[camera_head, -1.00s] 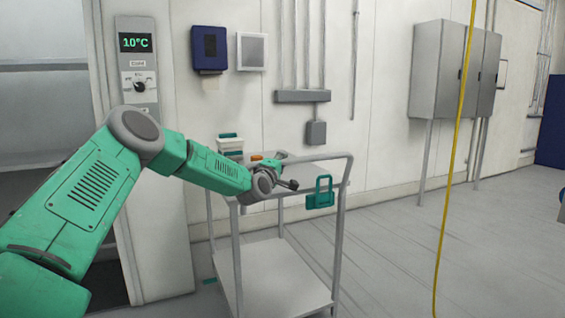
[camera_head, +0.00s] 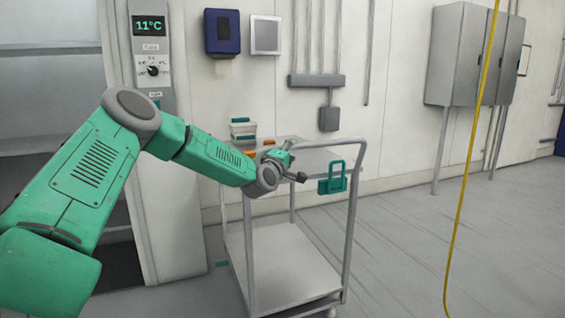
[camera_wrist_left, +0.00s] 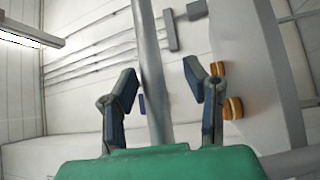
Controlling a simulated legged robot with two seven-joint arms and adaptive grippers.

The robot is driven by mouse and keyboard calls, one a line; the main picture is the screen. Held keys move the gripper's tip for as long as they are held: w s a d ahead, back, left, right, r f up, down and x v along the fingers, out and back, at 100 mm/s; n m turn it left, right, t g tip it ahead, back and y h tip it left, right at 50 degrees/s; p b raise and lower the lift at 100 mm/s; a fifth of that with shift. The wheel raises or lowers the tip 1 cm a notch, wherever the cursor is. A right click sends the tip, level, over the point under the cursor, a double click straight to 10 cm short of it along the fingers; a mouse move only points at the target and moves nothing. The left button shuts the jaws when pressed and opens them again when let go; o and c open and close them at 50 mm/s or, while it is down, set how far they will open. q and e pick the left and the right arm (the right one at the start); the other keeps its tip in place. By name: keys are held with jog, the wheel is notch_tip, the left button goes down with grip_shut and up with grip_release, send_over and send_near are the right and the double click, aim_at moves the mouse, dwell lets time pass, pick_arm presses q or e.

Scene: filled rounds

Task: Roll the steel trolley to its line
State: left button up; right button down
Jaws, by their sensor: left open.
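The steel trolley (camera_head: 283,281) stands on the floor in front of me, with a lower shelf, a top tray and a raised push rail (camera_head: 352,200). My left gripper (camera_head: 298,171) is at the near side of the rail. In the left wrist view the left gripper (camera_wrist_left: 163,88) is open, and a grey bar (camera_wrist_left: 149,65) runs between its fingers with a gap on each side. A short teal mark (camera_head: 221,264) lies on the floor left of the trolley; I cannot tell if it is part of the line. My right gripper is not in view.
A white box with teal trim (camera_head: 243,129) and orange items (camera_head: 249,153) are at the tray. A yellow cable (camera_head: 469,158) hangs to the floor at right. Grey cabinets (camera_head: 461,55) line the wall. Floor right is clear.

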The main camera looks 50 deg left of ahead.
pick_arm(q)
jog(key=v, duration=0.8)
jog(key=shift+s+f, duration=0.2)
jog(key=shift+f, duration=0.05)
